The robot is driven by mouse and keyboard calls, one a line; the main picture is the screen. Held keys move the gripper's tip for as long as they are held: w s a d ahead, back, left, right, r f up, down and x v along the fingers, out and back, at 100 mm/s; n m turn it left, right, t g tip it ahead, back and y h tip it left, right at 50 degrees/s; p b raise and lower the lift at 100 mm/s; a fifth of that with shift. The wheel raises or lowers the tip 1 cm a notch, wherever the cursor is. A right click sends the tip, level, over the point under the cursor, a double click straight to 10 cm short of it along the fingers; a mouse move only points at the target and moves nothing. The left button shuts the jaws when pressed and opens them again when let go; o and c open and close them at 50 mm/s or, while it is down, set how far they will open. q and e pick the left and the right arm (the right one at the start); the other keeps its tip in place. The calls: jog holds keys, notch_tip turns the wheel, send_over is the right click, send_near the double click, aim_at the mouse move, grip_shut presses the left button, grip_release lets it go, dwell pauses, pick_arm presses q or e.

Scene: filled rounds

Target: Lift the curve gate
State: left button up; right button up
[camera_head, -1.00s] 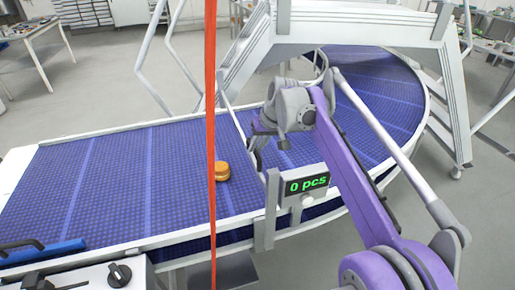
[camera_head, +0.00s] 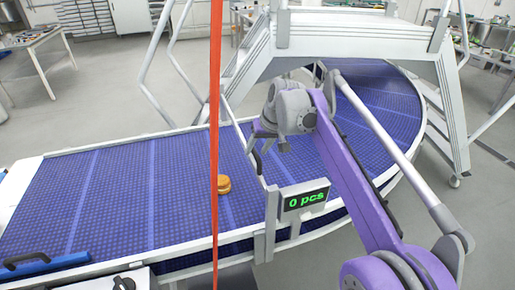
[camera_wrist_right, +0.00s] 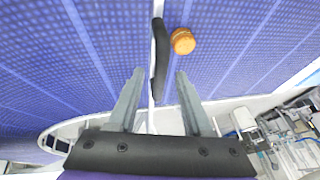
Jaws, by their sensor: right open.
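The curve gate (camera_head: 233,118) is a thin pale bar lying across the blue conveyor just before its curve. Its black handle (camera_wrist_right: 158,62) shows in the right wrist view, running lengthwise between the two grey fingers and out past their tips. The fingers stand apart on either side of it, with a gap to each. My right gripper (camera_wrist_right: 160,74) is open and empty; in the head view it is above the gate, partly hidden by its own wrist. I cannot tell how far the handle is from the fingers in depth. My left gripper is not in view.
A round golden-brown bun (camera_head: 223,185) rests on the belt (camera_head: 120,185) left of the gate; it also shows in the wrist view (camera_wrist_right: 183,41). A counter (camera_head: 305,199) reading "0 pcs" stands at the near edge. A red vertical strip (camera_head: 215,120) crosses the head view. A metal frame (camera_head: 350,35) spans the curve.

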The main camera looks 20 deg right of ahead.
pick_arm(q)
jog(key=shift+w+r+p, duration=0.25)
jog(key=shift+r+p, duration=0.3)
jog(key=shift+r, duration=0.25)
pick_arm(e)
jog(key=v, duration=1)
jog(key=shift+s+r, duration=0.2)
jog(key=shift+r, duration=0.15)
